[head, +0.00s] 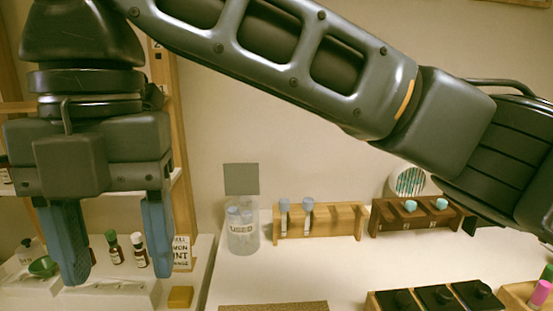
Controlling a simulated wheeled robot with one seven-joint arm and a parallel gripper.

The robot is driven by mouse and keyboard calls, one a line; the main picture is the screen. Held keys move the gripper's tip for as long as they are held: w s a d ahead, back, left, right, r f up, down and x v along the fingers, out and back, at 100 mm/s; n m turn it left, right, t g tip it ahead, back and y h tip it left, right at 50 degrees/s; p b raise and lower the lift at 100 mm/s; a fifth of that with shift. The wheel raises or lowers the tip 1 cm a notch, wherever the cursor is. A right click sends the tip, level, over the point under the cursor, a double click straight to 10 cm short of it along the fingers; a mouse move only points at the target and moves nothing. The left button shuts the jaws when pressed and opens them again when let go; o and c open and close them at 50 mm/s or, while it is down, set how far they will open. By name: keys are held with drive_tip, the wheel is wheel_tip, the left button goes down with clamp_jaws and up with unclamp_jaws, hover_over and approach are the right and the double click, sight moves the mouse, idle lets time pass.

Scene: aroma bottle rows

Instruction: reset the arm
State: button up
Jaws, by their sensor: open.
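My gripper (108,240) hangs at the left of the head view, pointing down, with its two blue fingers apart. No object shows between the fingertips in its grip. My arm crosses the upper part of the view from the right and hides part of the wall and the right side.
A jar labelled USED (241,232) stands on the white table (300,270). Behind are a light wooden rack (338,222) with blue-topped vials and a dark rack (390,220) with teal-topped ones. Black containers (438,296) sit front right.

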drive_tip(key=s+a+f+m+g+y+b, duration=0.1)
drive_tip(key=s+a+f+m+y+b, duration=0.15)
drive_tip(key=a+f+m+y, duration=0.95)
drive_tip(key=w+d+f+m+t+y+b, duration=0.1)
drive_tip(key=w+d+f+m+t+b, duration=0.25)
drive_tip(key=d+f+m+t, duration=1.2)
drive_tip(key=s+d+f+m+h+b, duration=0.1)
drive_tip(key=s+d+f+m+h, duration=0.2)
drive_tip(key=d, duration=0.3)
drive_tip(key=s+d+f+m+t+h, duration=0.1)
drive_tip(key=s+d+f+m+h, duration=0.15)
drive_tip(key=d+m, duration=0.2)
drive_tip(key=s+d+f+m+h+b, duration=0.1)
drive_tip(key=s+d+f+m+h, duration=0.2)
drive_tip(key=d, duration=0.4)
drive_tip(key=s+d+r+h+b, duration=0.1)
drive_tip(key=s+d+h, duration=0.3)
drive_tip(key=s+d, duration=0.9)
drive_tip(key=s, duration=0.4)
drive_tip(key=shift+s+d+m+b, duration=0.15)
drive_tip(key=shift+m+b, duration=0.15)
drive_tip(key=shift+b, duration=0.05)
